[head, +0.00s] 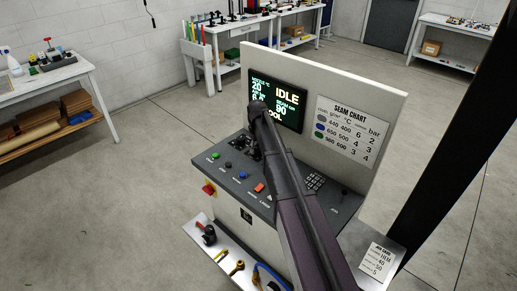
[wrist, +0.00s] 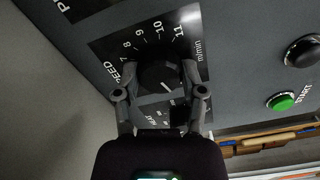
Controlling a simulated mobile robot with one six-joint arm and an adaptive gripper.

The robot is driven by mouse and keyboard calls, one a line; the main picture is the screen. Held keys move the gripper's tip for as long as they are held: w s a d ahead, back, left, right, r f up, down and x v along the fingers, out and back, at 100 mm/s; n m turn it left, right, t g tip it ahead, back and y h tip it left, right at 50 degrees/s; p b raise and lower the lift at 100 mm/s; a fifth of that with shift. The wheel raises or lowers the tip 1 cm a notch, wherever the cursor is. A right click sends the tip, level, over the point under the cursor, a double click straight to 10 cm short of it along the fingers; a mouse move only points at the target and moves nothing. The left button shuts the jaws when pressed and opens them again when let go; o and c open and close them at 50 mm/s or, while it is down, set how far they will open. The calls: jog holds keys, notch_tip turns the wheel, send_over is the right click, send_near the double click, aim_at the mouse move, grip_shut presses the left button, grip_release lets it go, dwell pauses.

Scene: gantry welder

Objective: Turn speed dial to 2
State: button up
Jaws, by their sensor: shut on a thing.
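The speed dial (wrist: 158,76) is a round black knob in the wrist view. Its printed scale (wrist: 146,34) shows 7, 8, 9, 10 and 11 around the top; the lower numbers are hidden by my gripper. A short white pointer line shows on the knob's lower right part; I cannot tell which number it marks. My gripper (wrist: 160,72) is shut on the dial, with a finger on each side. In the head view my arm covers the dial and most of the gripper, over the control panel (head: 232,172). The screen (head: 278,98) reads IDLE.
The green START button (wrist: 284,101) and a black knob (wrist: 303,50) lie right of the dial. A seam chart (head: 347,131) hangs on the upright panel. A keypad (head: 315,182) is right of my arm. A lower shelf (head: 228,257) holds tools. A job card (head: 378,262) is at the right.

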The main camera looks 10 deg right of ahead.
jog(key=shift+w, duration=0.2)
jog(key=o, duration=1.1)
jog(key=shift+o, duration=0.2)
jog(key=shift+s, duration=0.1)
